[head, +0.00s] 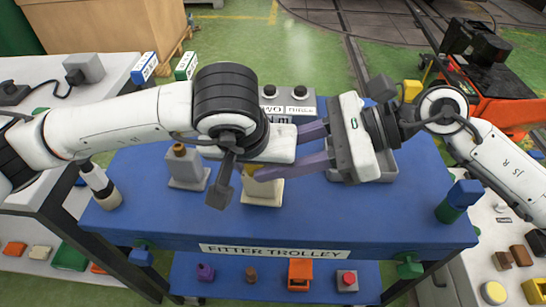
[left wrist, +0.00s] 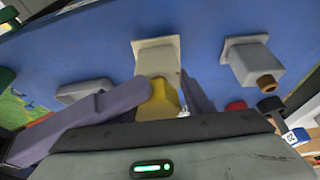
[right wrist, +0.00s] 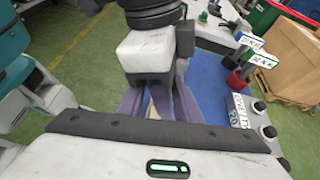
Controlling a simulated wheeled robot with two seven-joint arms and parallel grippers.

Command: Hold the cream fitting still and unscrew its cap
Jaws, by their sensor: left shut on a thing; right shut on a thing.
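The cream fitting (head: 262,192) stands on the blue trolley top; its square base and body also show in the left wrist view (left wrist: 157,58). Its yellow cap (left wrist: 162,103) is on top, mostly hidden in the head view. My left gripper (left wrist: 165,95) comes from above and is shut on the cap; my left arm hides its fingers in the head view. My right gripper (head: 262,172) reaches in from the right, its purple fingers shut on the upper part of the fitting, close below the cap. The exact contact is partly hidden.
A grey fitting with a brown cap (head: 187,168) stands to the left. A grey tray (head: 385,172) is behind my right gripper. A box with dark knobs (head: 300,100) is at the back. A green and blue piece (head: 458,200) is at the right edge. The trolley's front strip is clear.

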